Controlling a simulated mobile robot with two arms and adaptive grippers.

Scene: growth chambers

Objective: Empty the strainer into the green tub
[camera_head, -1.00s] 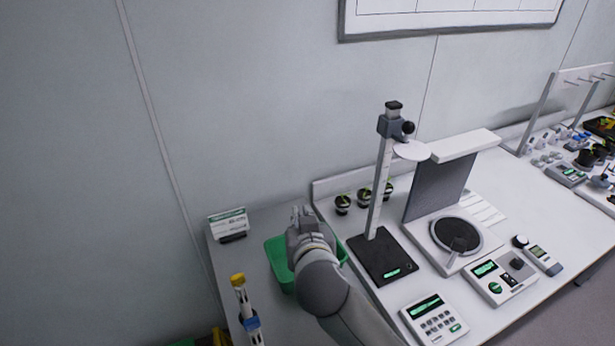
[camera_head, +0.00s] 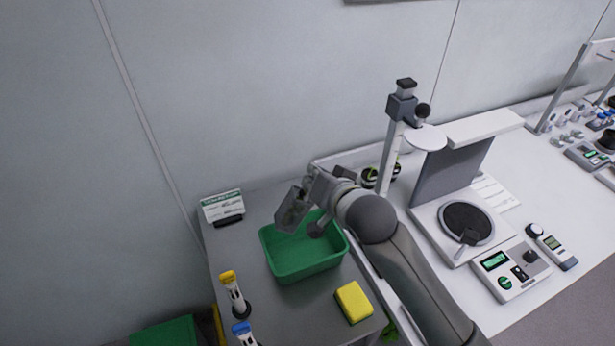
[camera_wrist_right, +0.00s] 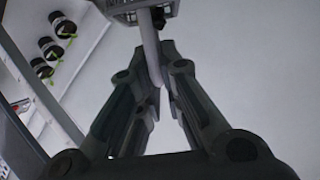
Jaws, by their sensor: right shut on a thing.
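The green tub (camera_head: 300,262) stands on the grey side surface in the head view. My right gripper (camera_head: 318,184) is above its back rim, shut on the strainer's handle; the pale handle (camera_wrist_right: 151,48) runs between the fingers in the wrist view. The strainer's grey basket (camera_head: 292,208) is tilted over the tub's back left part. Its mesh edge (camera_wrist_right: 143,10) shows at the top of the wrist view; its inside is hidden. A small dark grey thing (camera_head: 316,229) shows against the tub's inside; I cannot tell what it is. My left gripper is not in view.
A yellow sponge (camera_head: 353,301) lies right of the tub's front. A label card (camera_head: 222,207) stands behind left, and yellow-topped (camera_head: 232,288) and blue-topped (camera_head: 242,330) tools stand in front left. A stand (camera_head: 401,115) and instruments occupy the white bench on the right.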

